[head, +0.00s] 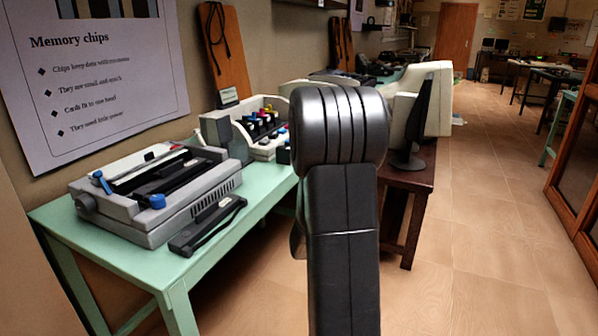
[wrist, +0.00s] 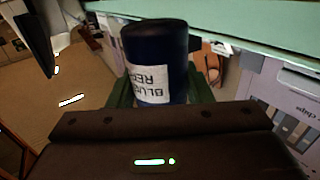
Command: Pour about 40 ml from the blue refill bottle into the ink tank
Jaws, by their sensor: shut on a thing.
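The blue refill bottle (wrist: 158,45) shows in the wrist view, dark navy with a white label reading "BLUE RE…", upside down in the picture. My gripper (wrist: 160,92) is shut on it, with dark green fingers on either side. Its lower part is hidden behind the gripper body, and I cannot tell whether it is open or capped. In the head view my arm hides the gripper and bottle. A beige open-topped unit (head: 212,128) on the green table holds several coloured-capped items (head: 262,122); I cannot tell which part is the ink tank.
A grey printer-like machine (head: 150,195) with blue knobs fills the near part of the green table (head: 245,232). A black bar-shaped part (head: 208,226) lies at its front edge. A brown table (head: 408,178) with a monitor stands behind my arm. The floor at right is clear.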

